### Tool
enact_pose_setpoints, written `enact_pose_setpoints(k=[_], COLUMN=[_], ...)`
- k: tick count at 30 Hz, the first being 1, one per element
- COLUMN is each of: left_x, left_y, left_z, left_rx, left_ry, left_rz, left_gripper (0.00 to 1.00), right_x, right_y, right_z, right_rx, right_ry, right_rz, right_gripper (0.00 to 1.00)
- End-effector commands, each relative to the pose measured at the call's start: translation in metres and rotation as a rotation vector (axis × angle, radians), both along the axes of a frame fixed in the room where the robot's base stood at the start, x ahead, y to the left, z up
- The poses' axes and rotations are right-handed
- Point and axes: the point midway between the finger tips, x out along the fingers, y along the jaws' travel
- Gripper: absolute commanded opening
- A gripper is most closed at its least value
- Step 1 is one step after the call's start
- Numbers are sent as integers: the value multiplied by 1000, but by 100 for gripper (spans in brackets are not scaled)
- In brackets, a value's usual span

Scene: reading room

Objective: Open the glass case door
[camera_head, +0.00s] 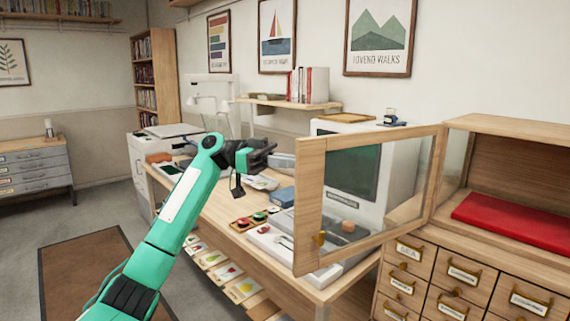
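The glass case (536,128) stands at the right on a wooden drawer cabinet, with a red pad (515,219) inside. Its wood-framed glass door (309,205) stands swung open, reaching left and toward me over the desk. A small brass-coloured fitting (321,239) is on the door's free-side stile. My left gripper (272,153) is at the end of the green arm, just left of the door's upper free corner in the picture. I see nothing held in it, but its finger gap is unclear. Whether it touches the door cannot be told. My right gripper is out of view.
The desk (215,209) below holds a monitor (352,172), a blue box (282,196) and small trays, partly seen through the door glass. The labelled drawer cabinet (424,281) stands below the case. Open floor (190,294) with a brown rug (85,273) lies left.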

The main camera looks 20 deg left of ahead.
Motion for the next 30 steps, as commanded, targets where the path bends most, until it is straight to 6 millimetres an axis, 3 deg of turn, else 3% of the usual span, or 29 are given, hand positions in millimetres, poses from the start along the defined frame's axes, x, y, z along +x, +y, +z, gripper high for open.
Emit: enact_pose_setpoints(k=[1,9,10,13,30], left_x=[2,2,2,2,1], left_y=[-5,-5,-5,-5,-3], left_z=[8,8,8,8,8], left_rx=[-15,-14,-14,-15,-16], left_ry=[-5,-5,-5,-5,-5], left_rz=[6,5,5,5,7], left_gripper=[0,0,12,29,29], right_x=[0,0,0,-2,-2], right_y=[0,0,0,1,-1], right_z=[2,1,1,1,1], right_rx=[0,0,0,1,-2], right_ry=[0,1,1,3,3], right_rz=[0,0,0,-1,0], right_gripper=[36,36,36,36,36])
